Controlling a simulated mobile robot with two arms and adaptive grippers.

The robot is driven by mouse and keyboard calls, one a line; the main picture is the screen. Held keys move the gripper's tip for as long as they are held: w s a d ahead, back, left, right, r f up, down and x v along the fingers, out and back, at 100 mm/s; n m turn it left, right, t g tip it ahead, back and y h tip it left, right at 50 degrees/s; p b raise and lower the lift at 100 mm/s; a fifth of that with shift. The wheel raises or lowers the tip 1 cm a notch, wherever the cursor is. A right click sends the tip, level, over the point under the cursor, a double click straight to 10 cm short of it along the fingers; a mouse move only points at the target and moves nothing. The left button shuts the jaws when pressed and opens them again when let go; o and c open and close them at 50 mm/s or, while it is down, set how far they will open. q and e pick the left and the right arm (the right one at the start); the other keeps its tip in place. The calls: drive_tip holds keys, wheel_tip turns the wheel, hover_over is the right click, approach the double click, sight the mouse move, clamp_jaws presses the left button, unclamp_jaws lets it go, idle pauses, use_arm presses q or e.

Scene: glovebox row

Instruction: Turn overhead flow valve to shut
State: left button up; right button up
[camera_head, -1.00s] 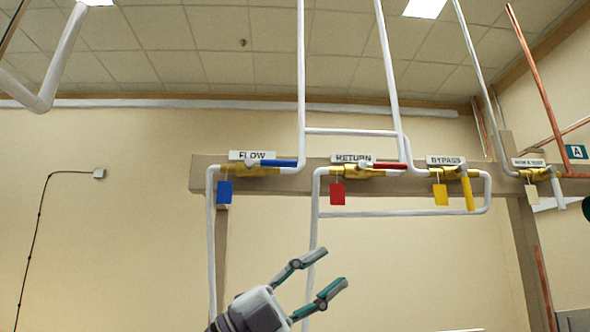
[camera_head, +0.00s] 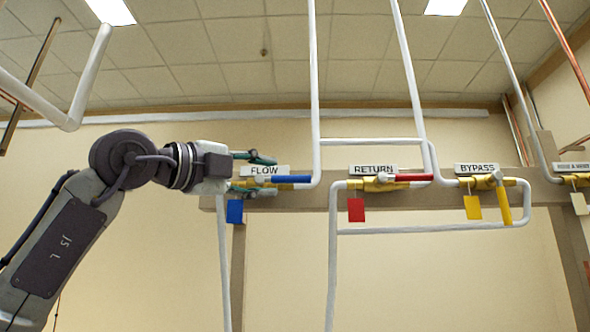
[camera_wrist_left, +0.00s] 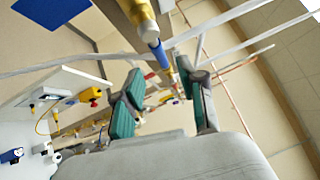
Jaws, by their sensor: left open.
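The FLOW valve has a yellow body (camera_head: 271,187) and a blue lever (camera_head: 291,180). The lever lies level, pointing right along the pipe. Its FLOW label (camera_head: 264,170) is above and a blue tag (camera_head: 235,211) hangs below. My left gripper (camera_head: 266,174) is open at the valve's left end, its teal fingers above and below the label's left part in the picture. In the left wrist view, the blue lever (camera_wrist_left: 159,53) shows between and beyond the open fingertips (camera_wrist_left: 158,68). I cannot tell whether a finger touches it. My right gripper is not in view.
The RETURN valve with red lever (camera_head: 415,177) and the BYPASS valve with hanging yellow lever (camera_head: 503,205) are to the right. A white vertical pipe (camera_head: 315,90) rises just right of the blue lever. A beam (camera_head: 330,197) runs behind the valves.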

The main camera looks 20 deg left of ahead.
sight(289, 177)
use_arm(q)
drive_tip(key=p+x, duration=0.2)
drive_tip(key=x, duration=0.4)
drive_tip(key=shift+d+r+p, duration=0.1)
drive_tip(key=shift+r+p, duration=0.05)
drive_tip(key=shift+p, duration=0.25)
drive_tip(key=shift+w+d, duration=0.3)
drive_tip(key=shift+w, duration=0.3)
clamp_jaws()
drive_tip(key=shift+s, duration=0.1)
